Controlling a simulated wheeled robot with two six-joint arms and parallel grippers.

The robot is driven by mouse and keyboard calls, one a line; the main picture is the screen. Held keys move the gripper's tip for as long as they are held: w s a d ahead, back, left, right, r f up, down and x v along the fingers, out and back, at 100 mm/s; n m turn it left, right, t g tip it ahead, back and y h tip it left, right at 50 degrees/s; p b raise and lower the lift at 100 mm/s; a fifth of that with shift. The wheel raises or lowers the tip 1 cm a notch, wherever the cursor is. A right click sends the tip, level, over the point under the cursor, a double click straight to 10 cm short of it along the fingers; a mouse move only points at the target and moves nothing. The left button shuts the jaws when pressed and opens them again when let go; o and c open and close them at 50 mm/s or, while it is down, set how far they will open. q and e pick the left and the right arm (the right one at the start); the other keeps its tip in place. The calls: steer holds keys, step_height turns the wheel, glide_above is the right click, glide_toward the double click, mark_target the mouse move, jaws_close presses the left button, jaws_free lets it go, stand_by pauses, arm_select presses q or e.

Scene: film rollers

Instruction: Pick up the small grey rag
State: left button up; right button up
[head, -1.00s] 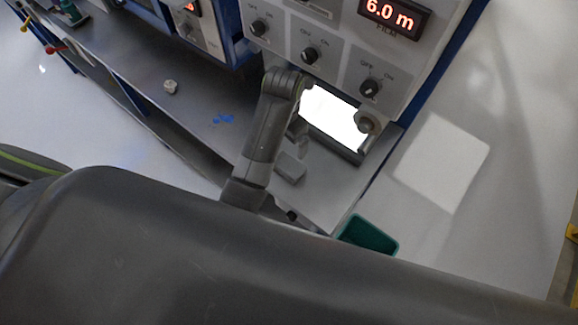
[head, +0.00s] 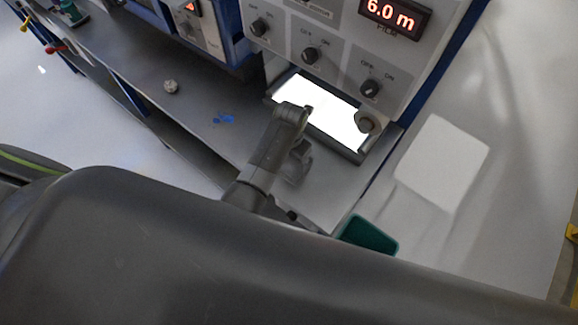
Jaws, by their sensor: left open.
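My left arm reaches over the grey bench in front of the lit panel. Its left gripper (head: 296,168) points down close to the bench top and is open. A small grey flat piece, which looks like the rag, showed on the bench at this spot a second ago. The gripper now covers that spot, so I cannot make the piece out or tell whether the fingers touch it. My right gripper is not in view.
A bright panel (head: 325,108) sits under the knobs and the 6.0 m display (head: 394,15). A small crumpled pale lump (head: 170,87) and blue scraps (head: 222,119) lie farther left on the bench (head: 195,135). A green bin (head: 367,235) stands below the bench's near edge.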

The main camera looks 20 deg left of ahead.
mark_target(289, 165)
arm_select(q)
steer(key=shift+f, duration=0.4)
steer(key=f+b, duration=0.4)
steer(key=shift+s+a+f, duration=0.1)
steer(key=shift+s+f, duration=0.1)
steer(key=shift+f, duration=0.15)
steer(key=shift+r, duration=0.1)
steer(key=c, duration=0.7)
